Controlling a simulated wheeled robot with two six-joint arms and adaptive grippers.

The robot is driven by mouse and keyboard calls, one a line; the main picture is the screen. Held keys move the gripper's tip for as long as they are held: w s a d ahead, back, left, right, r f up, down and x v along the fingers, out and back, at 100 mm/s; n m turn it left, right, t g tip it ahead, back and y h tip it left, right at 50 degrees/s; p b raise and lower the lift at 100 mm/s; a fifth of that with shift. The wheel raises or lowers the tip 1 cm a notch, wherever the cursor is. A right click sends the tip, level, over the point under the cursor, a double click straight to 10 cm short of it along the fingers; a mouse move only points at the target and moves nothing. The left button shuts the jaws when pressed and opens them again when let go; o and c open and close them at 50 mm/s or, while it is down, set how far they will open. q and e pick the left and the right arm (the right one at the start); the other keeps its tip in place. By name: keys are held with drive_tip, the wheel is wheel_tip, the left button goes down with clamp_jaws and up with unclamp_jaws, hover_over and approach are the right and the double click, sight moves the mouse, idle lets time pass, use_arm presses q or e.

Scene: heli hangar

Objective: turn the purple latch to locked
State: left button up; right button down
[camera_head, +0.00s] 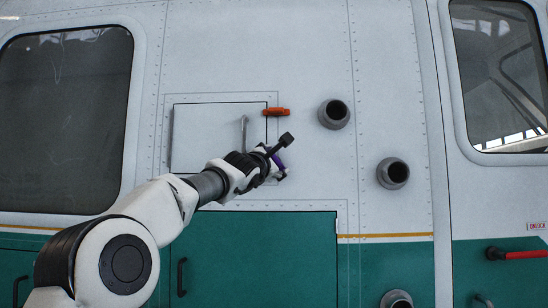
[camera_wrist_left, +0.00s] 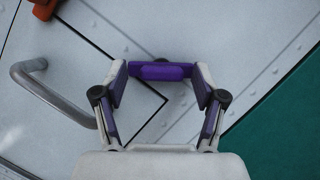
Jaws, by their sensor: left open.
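The purple latch (camera_head: 279,160) is on the white fuselage wall at the lower right corner of a square hatch (camera_head: 205,125). In the head view my left gripper (camera_head: 278,168) is in front of it and hides part of it. In the left wrist view the latch (camera_wrist_left: 160,71) shows as a purple bar lying across the picture, with a dark pivot at its upper edge. My left gripper (camera_wrist_left: 161,78) is open, with one finger on each side of the bar. I cannot tell whether the fingers touch it. My right gripper is not in view.
An orange latch (camera_head: 276,112) is at the hatch's upper right corner. A grey handle (camera_head: 243,132) stands out from the hatch. Two round grey ports (camera_head: 333,114) (camera_head: 393,173) protrude to the right. A green panel (camera_head: 265,255) lies below.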

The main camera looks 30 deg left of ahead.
use_arm(q)
drive_tip(key=shift+d, duration=0.2)
drive_tip(key=c, duration=0.4)
drive_tip(key=shift+w, duration=0.1)
drive_tip(key=c, duration=0.7)
drive_tip(key=shift+f, duration=0.1)
drive_tip(key=shift+c, duration=0.2)
drive_tip(key=shift+f+b, duration=0.15)
drive_tip(key=shift+b, duration=0.2)
drive_tip(key=n+y+b, duration=0.2)
drive_tip(key=n, duration=0.3)
drive_tip(key=n+y+b, duration=0.2)
drive_tip(key=n+b, duration=0.1)
drive_tip(key=n, duration=0.1)
drive_tip(key=shift+w+f+n+y+b, duration=0.1)
drive_tip(key=shift+f+n+y+b, duration=0.05)
drive_tip(key=shift+n+y+b, duration=0.2)
drive_tip(key=shift+n+g+y, duration=0.4)
drive_tip(key=shift+n+y, duration=0.75)
drive_tip(key=shift+n, duration=1.3)
